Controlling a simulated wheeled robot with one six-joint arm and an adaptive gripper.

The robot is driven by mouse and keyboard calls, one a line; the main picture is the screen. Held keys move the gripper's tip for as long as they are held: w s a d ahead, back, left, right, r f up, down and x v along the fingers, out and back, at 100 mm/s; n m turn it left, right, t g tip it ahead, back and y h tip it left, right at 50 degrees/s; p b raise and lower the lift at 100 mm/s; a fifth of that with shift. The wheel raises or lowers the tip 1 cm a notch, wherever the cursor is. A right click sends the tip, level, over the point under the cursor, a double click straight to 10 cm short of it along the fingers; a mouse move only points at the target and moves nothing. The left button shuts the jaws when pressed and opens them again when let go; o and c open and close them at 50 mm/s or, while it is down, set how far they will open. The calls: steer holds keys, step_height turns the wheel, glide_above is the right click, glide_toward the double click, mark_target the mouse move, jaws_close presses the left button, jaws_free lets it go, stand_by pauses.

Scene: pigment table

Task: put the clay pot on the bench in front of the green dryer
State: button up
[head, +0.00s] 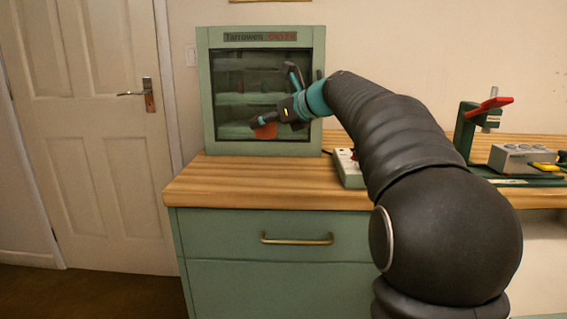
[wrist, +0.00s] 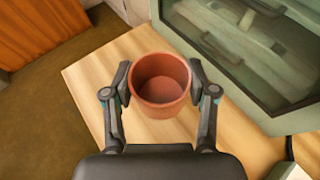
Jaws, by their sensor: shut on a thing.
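The clay pot (wrist: 160,104) is reddish-brown, round and empty inside. My gripper (wrist: 160,88) is shut on it, with one finger on each side of the pot in the wrist view. In the head view the pot (head: 265,131) shows as a small orange patch below my gripper (head: 270,122), in front of the green dryer (head: 204,100). The dryer has a dark glass front and shelves inside, and it also shows in the wrist view (wrist: 292,118). The wooden bench top (head: 240,190) lies below the pot. I cannot tell whether the pot touches it.
A pale box with switches (head: 349,170) stands on the bench right of the dryer. A green press with a red handle (head: 468,130) and a grey block (head: 522,158) stand farther right. The bench's front left is clear. A closed door (head: 90,130) is at the left.

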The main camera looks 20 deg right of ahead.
steer(key=f, duration=0.5)
steer(key=shift+d+f, duration=0.3)
steer(key=shift+f+b, duration=0.55)
steer(key=shift+f, duration=1.3)
steer(key=shift+f, duration=0.2)
steer(key=o, duration=1.3)
steer(key=shift+c, duration=0.2)
steer(key=shift+r, duration=0.1)
